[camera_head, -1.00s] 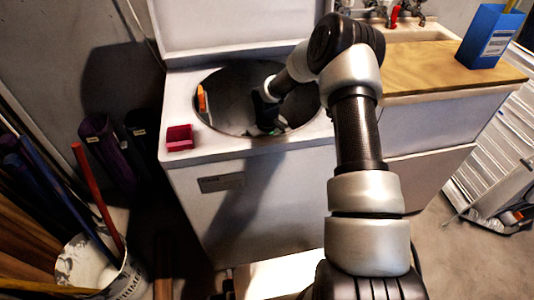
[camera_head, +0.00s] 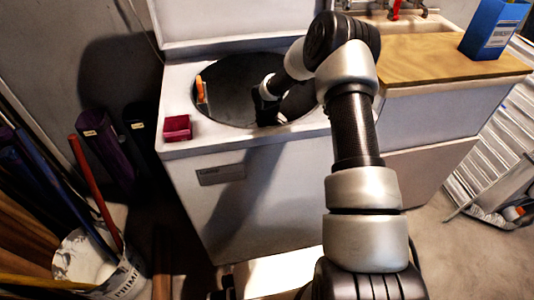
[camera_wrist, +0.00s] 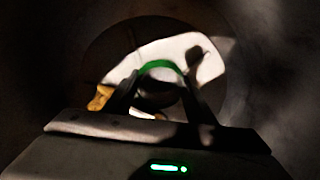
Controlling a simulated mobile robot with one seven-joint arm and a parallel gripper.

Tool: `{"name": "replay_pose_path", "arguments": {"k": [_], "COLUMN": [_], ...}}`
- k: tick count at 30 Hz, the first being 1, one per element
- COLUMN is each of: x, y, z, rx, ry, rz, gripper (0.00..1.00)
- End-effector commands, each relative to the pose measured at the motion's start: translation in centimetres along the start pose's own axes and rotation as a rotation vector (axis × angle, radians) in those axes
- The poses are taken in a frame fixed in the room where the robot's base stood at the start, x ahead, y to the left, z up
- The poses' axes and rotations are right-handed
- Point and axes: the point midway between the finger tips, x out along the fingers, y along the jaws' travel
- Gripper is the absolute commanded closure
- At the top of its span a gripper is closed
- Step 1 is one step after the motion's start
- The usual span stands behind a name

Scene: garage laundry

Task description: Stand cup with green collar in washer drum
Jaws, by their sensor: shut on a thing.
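The washer (camera_head: 255,185) is a white top-opening machine with a round, dark drum (camera_head: 228,85). My gripper (camera_head: 266,115) reaches down into the drum near its front rim. In the wrist view, the two dark fingers (camera_wrist: 160,92) are closed on the cup with green collar (camera_wrist: 160,65). The collar shows as a green arc between the fingertips; the rest of the cup is dark and mostly hidden. The cup is not clear in the head view. I cannot tell whether its base touches the drum floor.
An orange thing (camera_head: 201,92) is at the drum's left side. A bright white patch (camera_wrist: 185,52) lies beyond the fingers. A red box (camera_head: 178,128) sits on the washer's front left corner. A wooden counter (camera_head: 430,65) with a blue box (camera_head: 494,30) is at right.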

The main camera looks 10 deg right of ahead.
Motion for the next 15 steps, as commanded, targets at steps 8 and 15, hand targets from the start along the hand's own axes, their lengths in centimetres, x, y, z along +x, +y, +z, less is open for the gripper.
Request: {"name": "replay_pose_path", "arguments": {"k": [8, 15], "x": [0.72, 0.82], "y": [-0.02, -0.04], "z": [0.15, 0.26], "rx": [0.0, 0.0], "ry": [-0.003, -0.005], "rz": [-0.001, -0.002], "gripper": [0.78, 0.35]}}
